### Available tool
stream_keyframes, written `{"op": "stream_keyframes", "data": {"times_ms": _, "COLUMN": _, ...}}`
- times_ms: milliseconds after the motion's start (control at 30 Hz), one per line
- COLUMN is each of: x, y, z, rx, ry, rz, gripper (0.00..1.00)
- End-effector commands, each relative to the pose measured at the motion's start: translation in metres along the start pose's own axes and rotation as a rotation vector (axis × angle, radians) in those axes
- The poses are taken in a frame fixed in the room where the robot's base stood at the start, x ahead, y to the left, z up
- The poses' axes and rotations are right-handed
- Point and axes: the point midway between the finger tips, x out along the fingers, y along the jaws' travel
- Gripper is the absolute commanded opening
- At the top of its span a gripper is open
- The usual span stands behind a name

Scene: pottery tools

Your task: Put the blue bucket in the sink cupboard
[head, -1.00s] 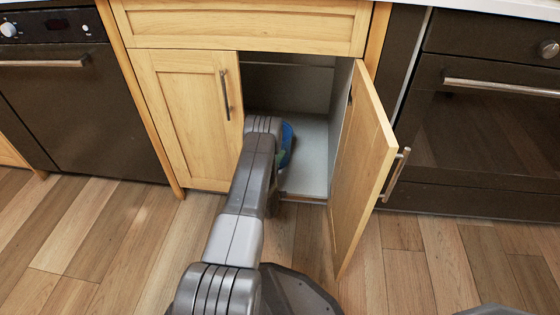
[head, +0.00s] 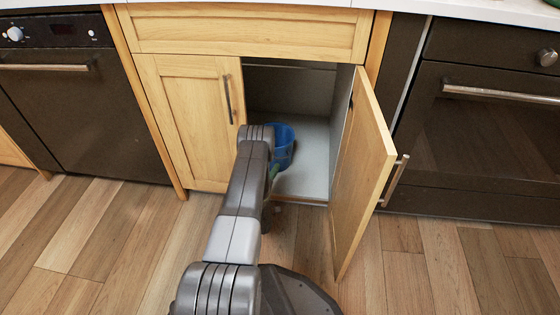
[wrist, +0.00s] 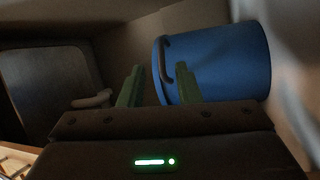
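The blue bucket (head: 284,148) is inside the open right side of the sink cupboard (head: 313,172), near the opening's left edge. I cannot tell whether the right finger touches the bucket. In the head view my forearm mostly hides the gripper.
The right cupboard door (head: 363,175) stands open toward me, right of my arm. The left door (head: 192,120) is shut. A dark oven (head: 485,130) is at the right and a dark appliance (head: 80,115) at the left. Free cupboard floor lies right of the bucket.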

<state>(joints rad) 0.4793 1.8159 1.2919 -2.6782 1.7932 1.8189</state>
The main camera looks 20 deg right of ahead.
Motion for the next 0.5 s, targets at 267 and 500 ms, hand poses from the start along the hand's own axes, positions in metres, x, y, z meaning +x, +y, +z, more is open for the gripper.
{"op": "stream_keyframes", "data": {"times_ms": 267, "x": -0.049, "y": 0.001, "z": -0.001, "rx": 0.000, "ry": 0.002, "rz": -0.002, "gripper": 0.30}}
{"op": "stream_keyframes", "data": {"times_ms": 500, "x": -0.061, "y": 0.000, "z": 0.000, "rx": 0.001, "ry": 0.001, "rz": 0.001, "gripper": 0.30}}
